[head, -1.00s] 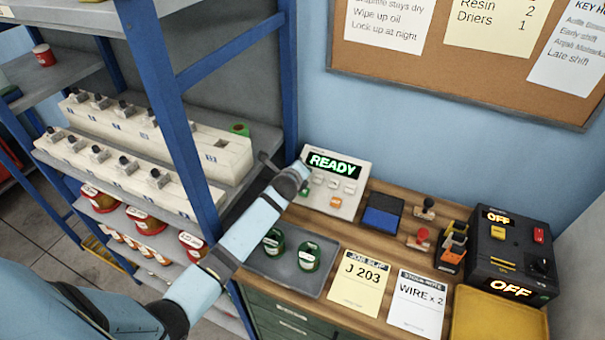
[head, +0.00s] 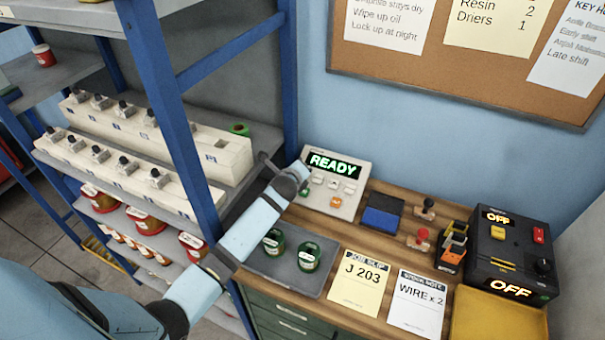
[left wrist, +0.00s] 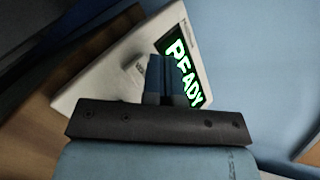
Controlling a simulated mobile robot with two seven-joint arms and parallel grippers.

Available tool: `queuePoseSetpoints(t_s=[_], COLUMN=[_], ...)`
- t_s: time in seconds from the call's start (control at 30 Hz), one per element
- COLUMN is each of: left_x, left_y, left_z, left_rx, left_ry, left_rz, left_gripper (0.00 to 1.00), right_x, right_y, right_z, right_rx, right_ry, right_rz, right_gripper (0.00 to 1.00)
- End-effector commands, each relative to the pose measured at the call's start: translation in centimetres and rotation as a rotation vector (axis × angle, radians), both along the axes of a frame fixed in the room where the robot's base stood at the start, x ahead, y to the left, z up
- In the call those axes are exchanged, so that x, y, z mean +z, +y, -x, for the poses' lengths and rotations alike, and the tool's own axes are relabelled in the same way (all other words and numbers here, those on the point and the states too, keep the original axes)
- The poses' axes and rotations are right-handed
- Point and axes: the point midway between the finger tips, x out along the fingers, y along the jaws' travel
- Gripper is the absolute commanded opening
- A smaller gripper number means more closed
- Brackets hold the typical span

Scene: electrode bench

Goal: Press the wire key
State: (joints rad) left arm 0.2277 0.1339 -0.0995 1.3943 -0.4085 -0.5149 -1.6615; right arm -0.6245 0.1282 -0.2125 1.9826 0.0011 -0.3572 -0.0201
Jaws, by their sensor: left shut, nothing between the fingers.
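A pale control panel (head: 358,176) with a lit green READY display (head: 332,164) stands at the back left of the bench. It has several white keys (head: 334,185), an orange key (head: 336,202) and a green key (head: 304,191). Their labels are too small to read, so I cannot tell which is the wire key. My left gripper (head: 302,170) is shut and empty at the panel's left side, hiding part of it. In the left wrist view the shut fingers (left wrist: 162,62) point at the panel face (left wrist: 105,75), beside the display; contact cannot be told. My right gripper is not in view.
A grey tray (head: 262,265) with two green jars lies in front of the panel. A blue pad (head: 383,215), stamps (head: 421,239) and a dark OFF unit (head: 510,245) stand to the right. A blue-posted shelf (head: 165,75) stands left, close to my arm.

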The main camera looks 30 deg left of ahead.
Motion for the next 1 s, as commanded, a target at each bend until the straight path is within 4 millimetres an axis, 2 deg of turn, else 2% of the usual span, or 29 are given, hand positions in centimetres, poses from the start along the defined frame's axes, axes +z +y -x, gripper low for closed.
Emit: queuePoseSetpoints(t_s=[1.0], left_x=[-0.80], left_y=[0.00], left_z=[-0.32], left_rx=[0.000], left_ry=[0.000], left_rz=[0.000], left_gripper=[0.00], right_x=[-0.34], right_y=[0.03], right_z=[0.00], right_rx=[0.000], right_ry=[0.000], right_rz=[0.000], right_gripper=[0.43])
